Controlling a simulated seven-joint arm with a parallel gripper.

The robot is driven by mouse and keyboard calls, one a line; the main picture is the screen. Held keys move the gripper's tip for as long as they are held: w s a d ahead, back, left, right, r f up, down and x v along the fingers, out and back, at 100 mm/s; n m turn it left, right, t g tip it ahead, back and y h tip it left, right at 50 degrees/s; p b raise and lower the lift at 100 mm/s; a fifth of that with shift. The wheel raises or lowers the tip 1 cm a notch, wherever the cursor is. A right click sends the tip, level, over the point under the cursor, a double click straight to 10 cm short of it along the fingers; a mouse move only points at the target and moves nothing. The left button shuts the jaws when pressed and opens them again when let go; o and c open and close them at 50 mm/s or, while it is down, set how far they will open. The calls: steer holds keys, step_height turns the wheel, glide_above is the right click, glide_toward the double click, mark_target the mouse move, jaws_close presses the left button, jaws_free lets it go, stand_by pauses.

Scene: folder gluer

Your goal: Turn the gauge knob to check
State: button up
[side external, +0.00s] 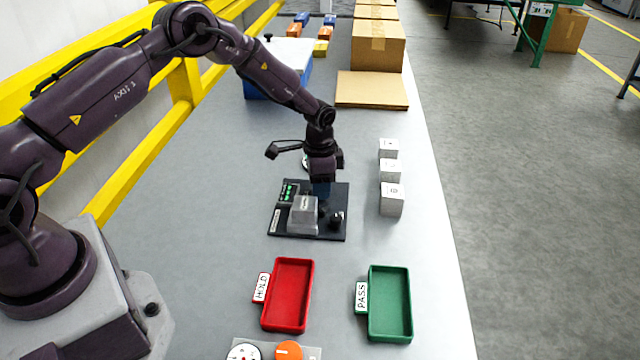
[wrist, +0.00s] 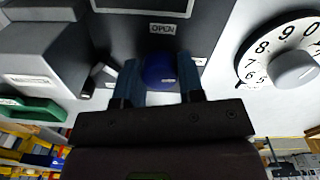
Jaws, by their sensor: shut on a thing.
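The dark gauge board (side external: 280,232) lies on the grey table in the side external view. It carries a grey block (side external: 302,215), a panel with green lights (side external: 288,193) and a small black knob (side external: 337,219). My gripper (side external: 321,190) points down at the board's far edge. In the wrist view, my gripper (wrist: 160,85) has its two blue fingers on either side of a round blue knob (wrist: 160,71), shut on it. A label reading OPEN (wrist: 162,29) is beside the knob. The side external view hides the blue knob behind the fingers.
A white numbered dial (wrist: 290,66) is beside the board. A red HOLD tray (side external: 287,295) and a green PASS tray (side external: 390,303) lie in front. Several pale cubes (side external: 390,199) stand to the right. Cartons (side external: 378,45) and a flat cardboard piece (side external: 372,89) are behind.

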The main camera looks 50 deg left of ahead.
steer(key=shift+m, duration=0.6)
steer(key=o, duration=0.9)
step_height(320, 180, up, 13)
steer(key=shift+w+a, duration=0.1)
steer(key=shift+a, duration=0.05)
